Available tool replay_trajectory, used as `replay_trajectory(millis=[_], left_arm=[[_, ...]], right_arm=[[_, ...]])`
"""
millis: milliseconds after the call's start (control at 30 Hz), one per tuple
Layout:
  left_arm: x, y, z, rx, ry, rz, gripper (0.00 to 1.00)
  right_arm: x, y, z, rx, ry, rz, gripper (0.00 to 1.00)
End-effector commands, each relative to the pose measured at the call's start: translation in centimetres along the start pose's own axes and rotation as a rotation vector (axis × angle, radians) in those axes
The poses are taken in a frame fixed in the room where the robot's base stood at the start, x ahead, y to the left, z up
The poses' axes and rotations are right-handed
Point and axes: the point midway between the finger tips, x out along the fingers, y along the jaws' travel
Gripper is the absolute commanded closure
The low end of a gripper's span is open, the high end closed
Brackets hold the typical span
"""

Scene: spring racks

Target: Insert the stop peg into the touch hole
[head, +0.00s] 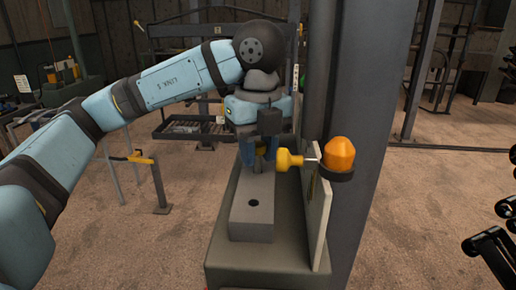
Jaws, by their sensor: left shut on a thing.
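My left gripper (259,155) points down over the far part of a grey block and is shut on the stop peg (257,167). Only a little of the peg shows between and below the blue fingers, as a grey shank with a yellowish part above. The touch hole (252,203) is a dark round opening in the top of the grey block (250,226). It lies nearer to me than the peg and looks empty. Whether the peg's lower end touches the block or sits in it, I cannot tell. My right gripper is not in view.
The block rests on a grey-green pedestal (262,277). An upright pale plate (319,222) stands along its right side. A yellow knob (287,160) is close right of the gripper, by an orange dome (339,153) on the thick dark column (368,110). Dark bars (492,245) show at right.

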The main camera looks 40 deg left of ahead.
Motion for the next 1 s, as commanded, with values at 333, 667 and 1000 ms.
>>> replay_trajectory(millis=[333,667,1000], left_arm=[[0.9,0.0,0.0,0.0,0.0,-0.001,0.69],[0.8,0.0,0.0,0.0,0.0,0.0,0.42],[-1.9,-0.1,0.0,0.0,0.0,-0.005,0.42]], right_arm=[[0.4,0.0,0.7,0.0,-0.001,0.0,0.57],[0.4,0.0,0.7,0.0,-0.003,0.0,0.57],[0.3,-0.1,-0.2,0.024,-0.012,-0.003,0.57]])
